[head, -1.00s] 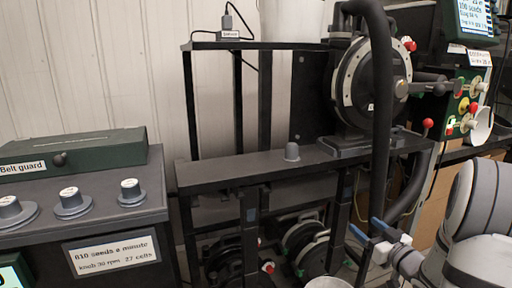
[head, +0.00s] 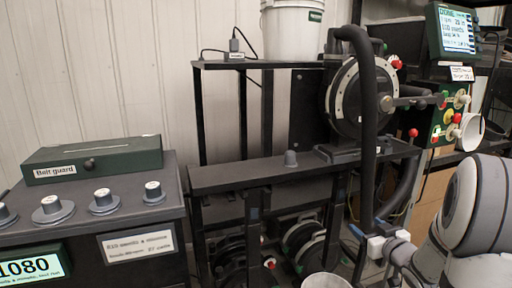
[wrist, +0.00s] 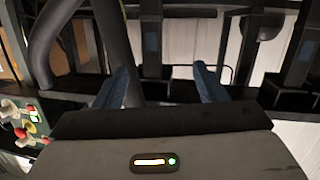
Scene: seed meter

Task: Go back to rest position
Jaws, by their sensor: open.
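My gripper (wrist: 160,88) shows in the wrist view with two blue fingers spread well apart. Nothing is between them; the dark metal stand and a thick black hose lie beyond. In the head view my gripper (head: 367,234) is at the lower right, its blue fingertips in front of the stand's right side and beside the hose. My grey arm fills the lower right corner.
The black hose (head: 368,130) hangs close by my gripper. The seed meter disc (head: 358,97) sits on the stand (head: 235,178). A white bucket (head: 291,32) stands on top. A knob console (head: 100,215) with a green belt guard box (head: 95,160) is left. A control panel (head: 452,118) is right.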

